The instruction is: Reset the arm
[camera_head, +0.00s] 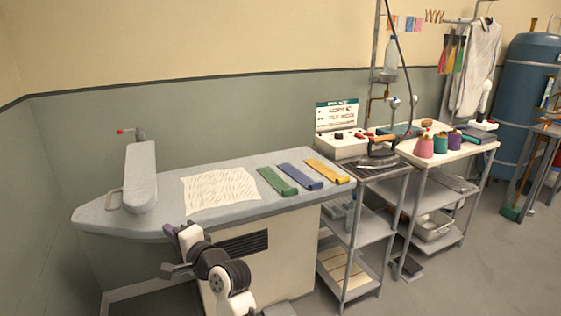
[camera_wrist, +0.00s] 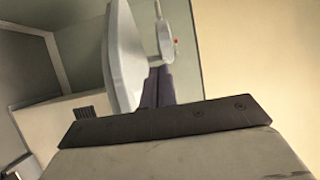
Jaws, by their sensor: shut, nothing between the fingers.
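My gripper (camera_head: 173,231) is at the front edge of the pressing table (camera_head: 100,217), below and left of the cream cloth, with its purple fingers pointing up and to the left. In the wrist view the purple fingers (camera_wrist: 157,88) show close together beyond a dark bracket, shut with nothing held. My arm reaches up from the bottom of the head view, in front of the table's cream cabinet. The wrist view is tilted, with the table on its side behind the fingers.
On the table are a small padded arm board (camera_head: 141,175), a wrinkled cream cloth (camera_head: 220,188), and green (camera_head: 277,181), blue (camera_head: 300,177) and yellow (camera_head: 327,171) strips. An iron (camera_head: 377,160) and thread cones stand on carts at right. Floor at lower right is clear.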

